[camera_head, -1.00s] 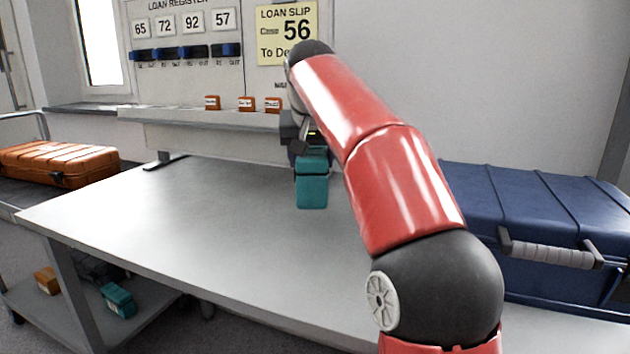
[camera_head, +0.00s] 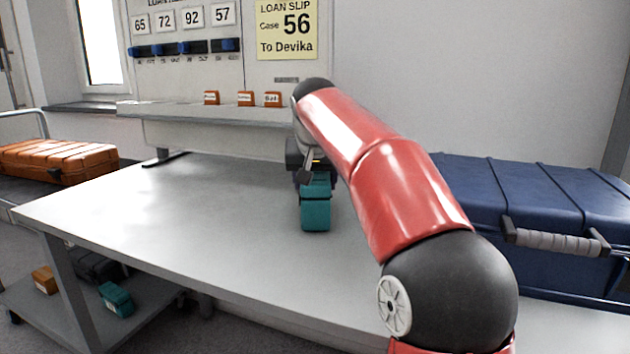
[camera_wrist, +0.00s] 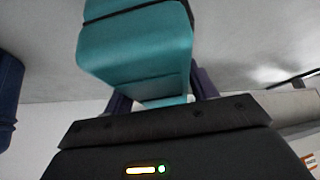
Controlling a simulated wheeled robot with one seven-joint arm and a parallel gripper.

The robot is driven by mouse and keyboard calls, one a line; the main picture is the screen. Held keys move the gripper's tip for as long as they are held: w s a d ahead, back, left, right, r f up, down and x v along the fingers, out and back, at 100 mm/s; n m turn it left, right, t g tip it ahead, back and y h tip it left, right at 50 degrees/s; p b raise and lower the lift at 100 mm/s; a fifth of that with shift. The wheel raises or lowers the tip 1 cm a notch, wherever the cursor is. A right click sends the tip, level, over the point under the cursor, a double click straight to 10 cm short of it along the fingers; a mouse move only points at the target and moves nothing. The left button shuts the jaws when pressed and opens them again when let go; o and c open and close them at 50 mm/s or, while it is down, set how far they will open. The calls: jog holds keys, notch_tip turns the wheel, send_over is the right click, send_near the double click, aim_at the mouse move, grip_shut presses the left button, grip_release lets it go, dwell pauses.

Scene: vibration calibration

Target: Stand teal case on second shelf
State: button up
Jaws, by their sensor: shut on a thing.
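A teal case (camera_head: 316,214) is held in my gripper (camera_head: 313,172) over the grey worktable, close to its top; I cannot tell if it touches. In the wrist view the teal case (camera_wrist: 140,50) fills the upper middle, with a dark band across it, and the dark fingers of my gripper (camera_wrist: 160,95) lie on both sides of it. A second teal case (camera_head: 116,299) lies on the low shelf (camera_head: 65,325) under the table's left end, beside a small orange case (camera_head: 45,280) and a dark case (camera_head: 97,265).
The worktable (camera_head: 190,205) is clear to the left. A raised ledge (camera_head: 180,112) at the back holds small orange labelled blocks (camera_head: 245,98). A large blue case (camera_head: 480,200) stands at right, an orange case (camera_head: 60,160) at far left. A yellow slip (camera_head: 287,30) reads 56.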

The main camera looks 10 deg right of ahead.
jog(key=shift+f, duration=0.15)
jog(key=o, duration=1.3)
